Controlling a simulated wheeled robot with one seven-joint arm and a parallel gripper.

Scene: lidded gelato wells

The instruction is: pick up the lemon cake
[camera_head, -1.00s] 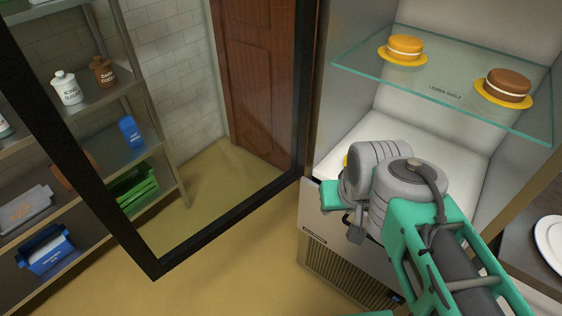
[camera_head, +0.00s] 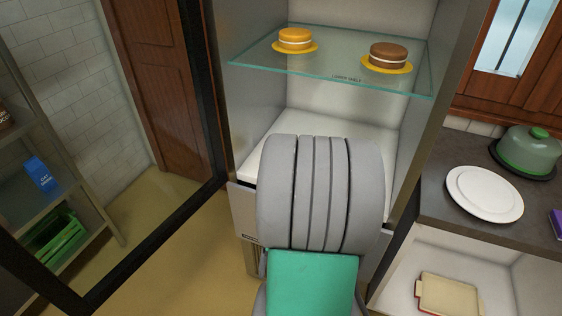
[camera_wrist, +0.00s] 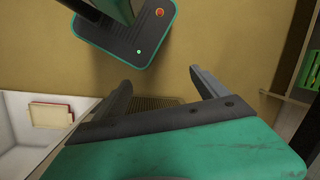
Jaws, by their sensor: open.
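The lemon cake, a yellow cake (camera_head: 295,38) with a pale cream layer, sits on a yellow plate at the left of the glass shelf (camera_head: 345,84) in the display case. A brown cake (camera_head: 388,55) sits on another yellow plate to its right. My arm fills the lower middle of the head view and hides part of the case's lower floor. My gripper (camera_wrist: 158,82) shows in the wrist view with two dark fingers apart and nothing between them. It points down toward the floor, away from the cakes. No cake shows in the wrist view.
The case's glass door (camera_head: 212,100) stands open at left, with a dark frame. A counter at right holds a white plate (camera_head: 484,193) and a green-grey domed dish (camera_head: 528,150). A shelf rack with a green crate (camera_head: 54,235) stands at far left.

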